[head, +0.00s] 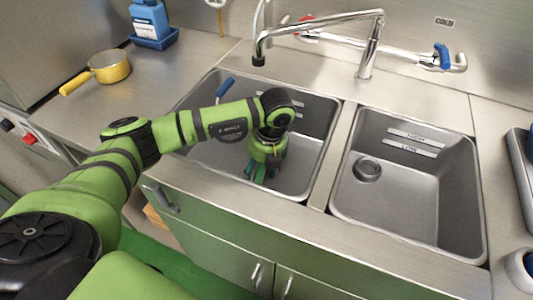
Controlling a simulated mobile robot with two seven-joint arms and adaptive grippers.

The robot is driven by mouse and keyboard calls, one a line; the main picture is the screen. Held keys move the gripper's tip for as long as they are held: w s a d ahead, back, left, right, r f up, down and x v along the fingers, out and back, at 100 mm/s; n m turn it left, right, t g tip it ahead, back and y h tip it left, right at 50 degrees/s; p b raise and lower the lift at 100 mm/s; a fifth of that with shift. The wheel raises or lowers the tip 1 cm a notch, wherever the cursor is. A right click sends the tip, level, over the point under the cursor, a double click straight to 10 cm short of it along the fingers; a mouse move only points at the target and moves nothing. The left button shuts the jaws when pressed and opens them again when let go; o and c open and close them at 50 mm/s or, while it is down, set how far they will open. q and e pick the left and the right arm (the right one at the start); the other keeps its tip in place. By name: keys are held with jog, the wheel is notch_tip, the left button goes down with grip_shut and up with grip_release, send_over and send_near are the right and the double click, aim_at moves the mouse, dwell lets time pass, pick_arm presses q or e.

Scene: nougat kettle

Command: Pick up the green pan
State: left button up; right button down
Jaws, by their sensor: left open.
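My left gripper (262,175) reaches down into the left sink basin (312,150), with its fingers pointing at the basin floor. It is open, and I see nothing held between its fingers. I cannot make out a clearly green pan. A yellow pan (110,67) with a yellow handle sits on the counter at the left, far from the gripper. A blue handle (224,88) sticks up in the left basin behind my left arm; what it belongs to is hidden by the arm. My right gripper is not in view.
A chrome faucet (369,45) stands behind the sinks, its spout over the left basin. The right basin (400,190) is empty apart from its drain. A blue bottle (150,18) stands in a blue tray (155,40) at the back left. A divider separates the basins.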

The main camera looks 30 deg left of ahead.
pick_arm(q)
grip_shut()
